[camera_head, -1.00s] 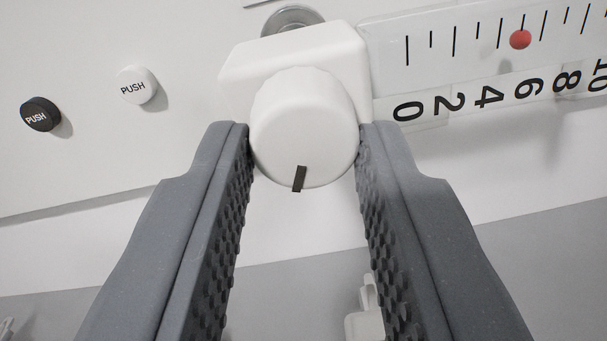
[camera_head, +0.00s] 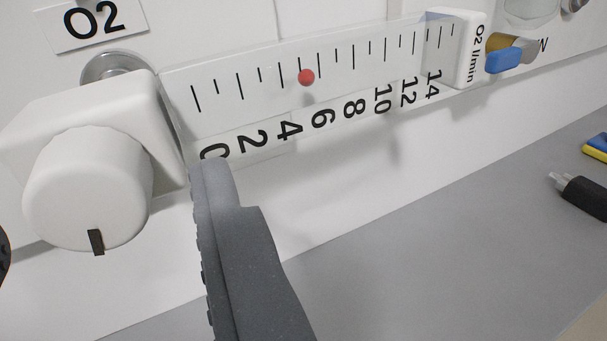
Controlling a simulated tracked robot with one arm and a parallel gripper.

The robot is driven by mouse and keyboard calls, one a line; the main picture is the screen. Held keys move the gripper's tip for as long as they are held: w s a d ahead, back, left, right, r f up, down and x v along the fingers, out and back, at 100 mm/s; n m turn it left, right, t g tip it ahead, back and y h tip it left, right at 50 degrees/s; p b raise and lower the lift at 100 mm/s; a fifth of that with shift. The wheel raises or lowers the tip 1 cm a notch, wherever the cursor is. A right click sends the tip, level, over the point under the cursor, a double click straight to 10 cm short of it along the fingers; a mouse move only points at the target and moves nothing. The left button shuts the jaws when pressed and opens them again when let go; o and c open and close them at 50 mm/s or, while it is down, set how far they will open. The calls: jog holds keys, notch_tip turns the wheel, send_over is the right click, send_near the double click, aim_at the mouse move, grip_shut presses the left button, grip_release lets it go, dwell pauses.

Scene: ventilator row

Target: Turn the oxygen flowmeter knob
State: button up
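The white round knob (camera_head: 88,190) is at the left, on the front of a white flowmeter block (camera_head: 125,105). Its dark mark is low on the rim and points down. A clear scale tube (camera_head: 350,55) runs right from the block, numbered 0 to 14. A red ball (camera_head: 306,77) in it sits near the 5 tick. My gripper (camera_head: 105,205) is open around the knob. The right grey finger stands apart from the knob, with a gap, below the 0. The left finger is mostly or wholly out of frame; a dark sliver at the left edge is unclear.
An O2 label (camera_head: 95,18) is on the wall above the block. A blue fitting (camera_head: 503,60) is beyond the tube's far end. A grey surface (camera_head: 440,230) spreads at lower right, with a black cylindrical item (camera_head: 585,195) and a blue and yellow item (camera_head: 597,146) at its edge.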

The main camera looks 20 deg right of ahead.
jog(key=shift+s, duration=0.1)
jog(key=s+a, duration=0.1)
jog(key=s, duration=1.2)
jog(key=shift+s, duration=0.3)
jog(key=shift+f, duration=0.1)
dwell(0.4)
jog(key=w+a+r+g+y, duration=0.2)
jog(key=w+r+g+y, duration=0.15)
jog(key=r, duration=0.35)
jog(key=d+r+n, duration=0.1)
jog(key=d+r, duration=0.3)
jog(key=r, duration=1)
jog(key=s+d+r, duration=0.3)
jog(key=d+r, duration=0.3)
jog(key=r, duration=0.1)
jog(key=s+d+r+h, duration=0.1)
jog(key=s+d+r, duration=0.3)
jog(key=d+r, duration=0.2)
jog(key=s+d+r+n+h, duration=0.1)
jog(key=s+d+r, duration=0.2)
jog(key=d+r, duration=0.4)
jog(key=shift+s+d+r+t, duration=0.25)
jog(key=shift+d+r+t, duration=0.1)
jog(key=shift+d+t, duration=0.1)
